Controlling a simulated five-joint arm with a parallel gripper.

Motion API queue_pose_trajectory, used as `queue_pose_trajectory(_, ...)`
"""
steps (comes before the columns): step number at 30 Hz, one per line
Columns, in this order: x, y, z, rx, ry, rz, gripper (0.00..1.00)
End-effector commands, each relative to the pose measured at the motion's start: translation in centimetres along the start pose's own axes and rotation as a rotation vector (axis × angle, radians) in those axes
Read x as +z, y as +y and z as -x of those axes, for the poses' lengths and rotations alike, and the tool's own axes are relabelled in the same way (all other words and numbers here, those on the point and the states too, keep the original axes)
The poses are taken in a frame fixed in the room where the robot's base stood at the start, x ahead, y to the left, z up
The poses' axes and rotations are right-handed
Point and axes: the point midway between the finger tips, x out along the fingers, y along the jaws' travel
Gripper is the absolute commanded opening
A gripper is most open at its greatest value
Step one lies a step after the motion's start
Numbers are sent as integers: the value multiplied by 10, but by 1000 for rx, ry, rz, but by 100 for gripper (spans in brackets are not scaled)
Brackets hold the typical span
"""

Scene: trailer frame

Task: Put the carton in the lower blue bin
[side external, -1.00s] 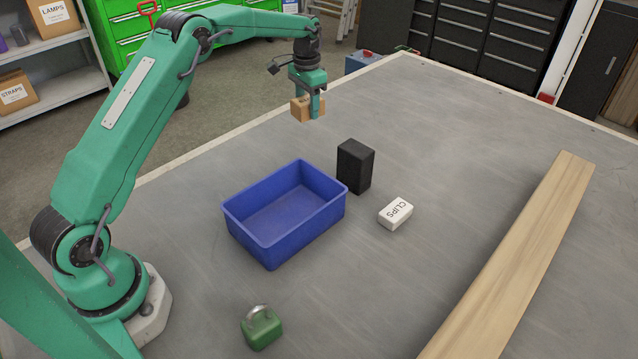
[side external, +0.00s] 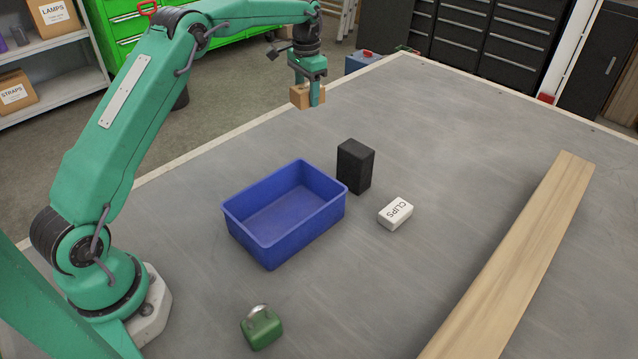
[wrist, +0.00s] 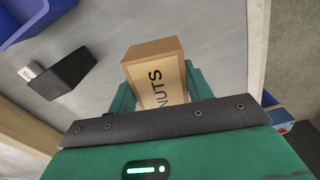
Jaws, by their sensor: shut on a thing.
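A small tan carton (side external: 304,97) is held in my gripper (side external: 309,96), high above the far left part of the table. In the wrist view the carton (wrist: 155,78) sits between my green fingers and shows the letters "NUTS", partly cut off by the gripper body. A blue open bin (side external: 235,224) stands on the table, nearer the side camera than my gripper and below it. It looks empty. The bin also shows at the upper left of the wrist view (wrist: 28,18). My gripper is not over the bin.
A green object with a metal top (side external: 262,331) sits in front. A long wooden plank (side external: 520,250) lies at right. A blue container (side external: 362,61) shows behind the table's far edge.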

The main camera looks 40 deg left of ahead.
Motion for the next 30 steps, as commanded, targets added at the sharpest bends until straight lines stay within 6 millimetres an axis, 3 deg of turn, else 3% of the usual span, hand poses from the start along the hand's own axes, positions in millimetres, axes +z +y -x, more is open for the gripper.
queue_pose_trajectory(6, 0, 0, 26, 0, 1, 0, 18)
queue_pose_trajectory(17, 8, 27, 30, 0, -1, 18, 18)
queue_pose_trajectory(30, 42, 93, 40, 0, 0, 66, 18)
